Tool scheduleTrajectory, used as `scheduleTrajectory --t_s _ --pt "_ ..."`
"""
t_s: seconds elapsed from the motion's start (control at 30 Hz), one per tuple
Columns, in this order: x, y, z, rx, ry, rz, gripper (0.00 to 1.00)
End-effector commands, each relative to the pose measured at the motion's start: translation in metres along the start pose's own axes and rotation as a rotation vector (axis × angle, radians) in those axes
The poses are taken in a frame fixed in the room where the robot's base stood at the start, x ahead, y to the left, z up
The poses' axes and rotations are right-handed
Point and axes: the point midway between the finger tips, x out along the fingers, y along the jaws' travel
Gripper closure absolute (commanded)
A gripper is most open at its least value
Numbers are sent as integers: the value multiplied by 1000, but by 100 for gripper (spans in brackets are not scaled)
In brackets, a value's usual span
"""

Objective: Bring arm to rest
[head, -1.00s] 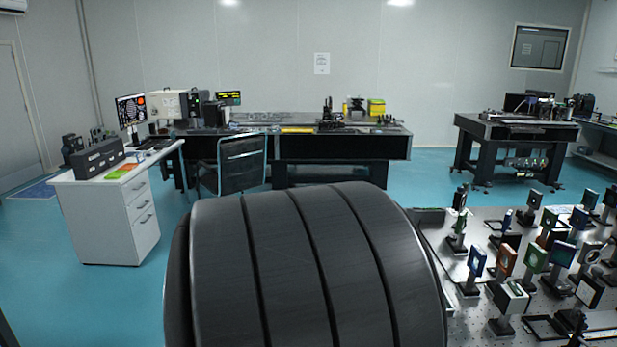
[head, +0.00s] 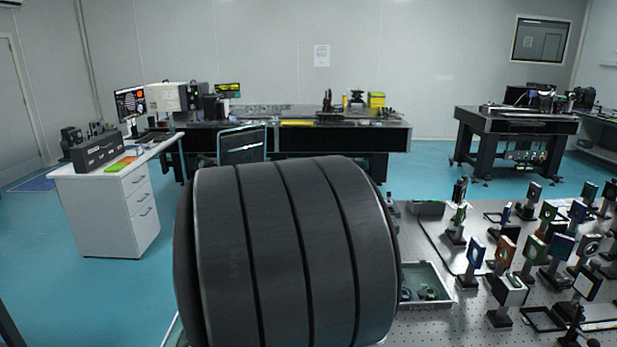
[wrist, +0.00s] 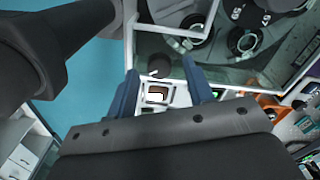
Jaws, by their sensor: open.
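My gripper (wrist: 160,88) shows in the wrist view with its two dark blue fingers apart. Nothing is clearly held between them. A small white-framed item and a dark round part appear beyond the gap, apparently in the background. A large dark ribbed part of my own arm fills the lower middle of the head view and hides part of the table behind it. The gripper itself does not show in the head view.
The optical table (head: 405,325) at right carries several optic mounts (head: 508,290) and a grey tray (head: 428,275) with small parts. A white drawer desk (head: 110,215) stands left. A black chair (head: 242,146) and a long bench (head: 345,140) are behind. Blue floor (head: 60,285) is clear at left.

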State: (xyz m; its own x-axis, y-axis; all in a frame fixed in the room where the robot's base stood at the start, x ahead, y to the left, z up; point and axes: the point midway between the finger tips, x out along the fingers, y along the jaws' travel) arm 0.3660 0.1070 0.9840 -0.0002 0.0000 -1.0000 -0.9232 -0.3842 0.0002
Motion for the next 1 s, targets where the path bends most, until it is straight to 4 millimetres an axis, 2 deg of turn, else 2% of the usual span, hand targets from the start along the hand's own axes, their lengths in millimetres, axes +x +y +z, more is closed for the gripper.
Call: scheduleTrajectory --t_s 0.83,1.0 --pt "-166 0 0 0 0 -2 52" --pt "-125 1 0 0 -1 6 52"
